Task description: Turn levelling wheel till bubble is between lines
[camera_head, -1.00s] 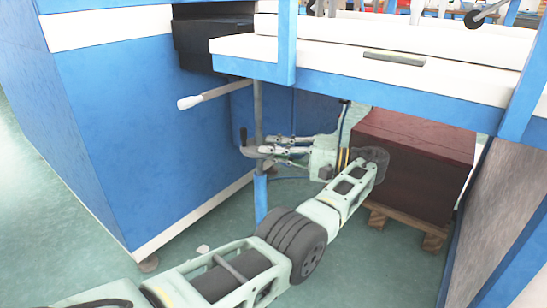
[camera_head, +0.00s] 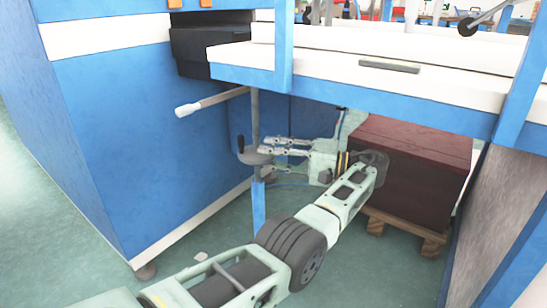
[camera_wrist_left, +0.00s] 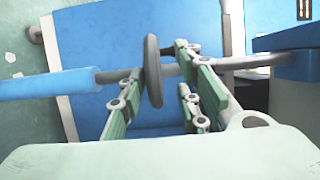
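The levelling wheel (camera_head: 252,157) is a grey handwheel with a dark knob on a thin upright post below the white bench. In the left wrist view the wheel (camera_wrist_left: 152,72) shows edge-on, in front of the blue cabinet. My left gripper (camera_head: 270,155) is at the wheel's right side. In the wrist view its fingers (camera_wrist_left: 162,95) are apart, with the wheel's rim between them, nearer the left finger. I cannot tell whether a finger touches it. The bubble and its lines are not visible. My right gripper is not in view.
A blue cabinet (camera_head: 140,150) stands close on the left. A white-tipped lever (camera_head: 187,109) sticks out above the wheel. The white bench top (camera_head: 340,65) overhangs the arm. A dark red block (camera_head: 420,170) on a wooden pallet (camera_head: 432,238) stands on the right.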

